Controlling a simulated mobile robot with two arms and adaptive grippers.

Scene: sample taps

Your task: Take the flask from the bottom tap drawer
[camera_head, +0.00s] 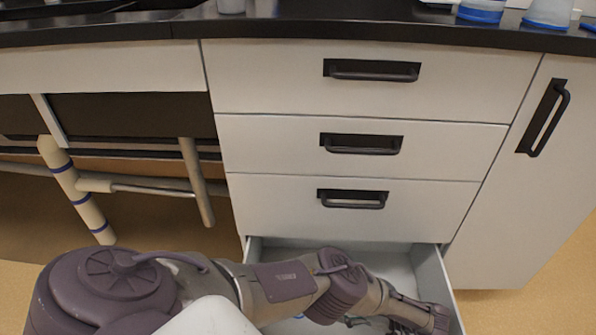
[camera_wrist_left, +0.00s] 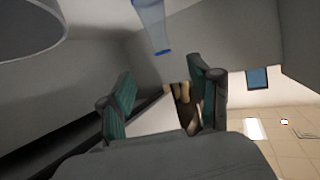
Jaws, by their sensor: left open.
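The bottom drawer (camera_head: 433,280) is pulled open, and my left arm reaches over and into it. My left gripper (camera_head: 425,318) is low at the drawer's right side in the head view, partly cut off by the lower edge. In the left wrist view my left gripper (camera_wrist_left: 161,90) is open, with nothing between its green-padded fingers. A clear bluish piece with a blue rim (camera_wrist_left: 152,28), probably the flask, shows beyond the fingertips, apart from them and cut off by the top edge. My right gripper is not in view.
Three closed drawers with dark handles (camera_head: 353,199) stand above the open one. A cupboard door (camera_head: 530,170) is to the right. White pipes (camera_head: 75,190) run under the counter at left. Blue-based vessels (camera_head: 482,11) stand on the black countertop (camera_head: 300,28).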

